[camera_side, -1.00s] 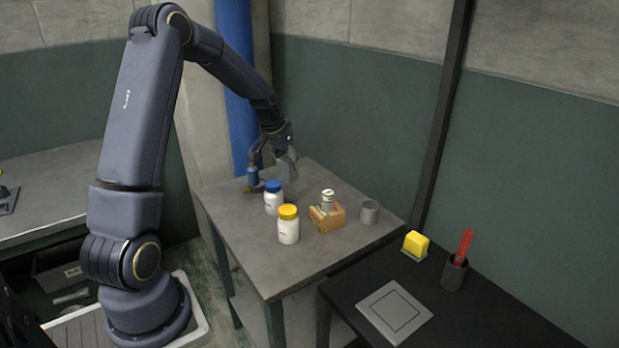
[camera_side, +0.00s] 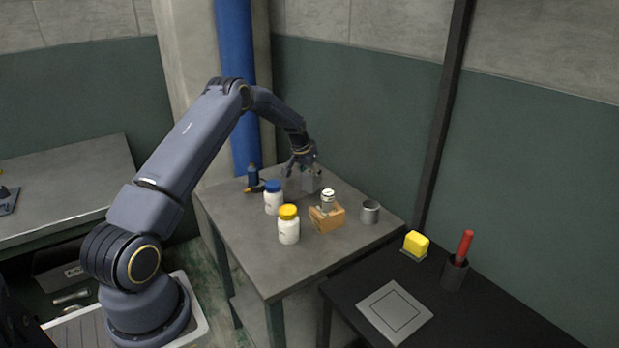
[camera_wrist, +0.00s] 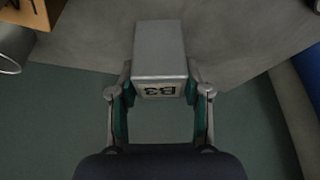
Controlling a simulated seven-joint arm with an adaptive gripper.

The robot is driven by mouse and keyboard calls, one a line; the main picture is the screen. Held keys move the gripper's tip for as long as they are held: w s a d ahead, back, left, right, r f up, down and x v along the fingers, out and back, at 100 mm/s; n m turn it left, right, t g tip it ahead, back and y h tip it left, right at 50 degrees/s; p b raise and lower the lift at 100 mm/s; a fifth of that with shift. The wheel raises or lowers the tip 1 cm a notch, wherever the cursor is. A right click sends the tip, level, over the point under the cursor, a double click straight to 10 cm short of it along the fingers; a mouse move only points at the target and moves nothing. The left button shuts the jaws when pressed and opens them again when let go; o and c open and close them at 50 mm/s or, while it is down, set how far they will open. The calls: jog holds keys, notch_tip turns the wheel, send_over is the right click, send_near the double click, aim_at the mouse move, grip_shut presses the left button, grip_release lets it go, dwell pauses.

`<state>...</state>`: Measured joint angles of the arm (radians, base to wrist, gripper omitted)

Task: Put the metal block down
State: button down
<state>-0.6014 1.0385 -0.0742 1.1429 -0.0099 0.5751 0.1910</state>
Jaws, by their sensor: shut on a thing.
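The metal block (camera_wrist: 158,48) is a plain grey box with dark characters on its end face, upside down in the wrist view. My gripper (camera_wrist: 160,90) is shut on it, one finger on each side of the marked end. In the side view my gripper (camera_side: 305,166) points down over the back of the grey table (camera_side: 240,225), with the block (camera_side: 309,182) below it. The block is at or just above the tabletop; I cannot tell whether it touches.
A blue torch-like tool (camera_side: 253,178) is at back left. The table's front is clear.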

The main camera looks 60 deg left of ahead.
aim_at(312, 184)
jog(key=shift+w+a+f, duration=0.2)
jog(key=shift+w+f, duration=0.05)
jog(key=shift+w, duration=0.1)
jog(key=shift+w+f, duration=0.1)
jog(key=shift+f, duration=1.45)
jog(key=shift+f, duration=0.1)
jog(key=c, duration=0.5)
grip_release()
jog(key=shift+f, duration=0.2)
jog(key=shift+c, duration=0.2)
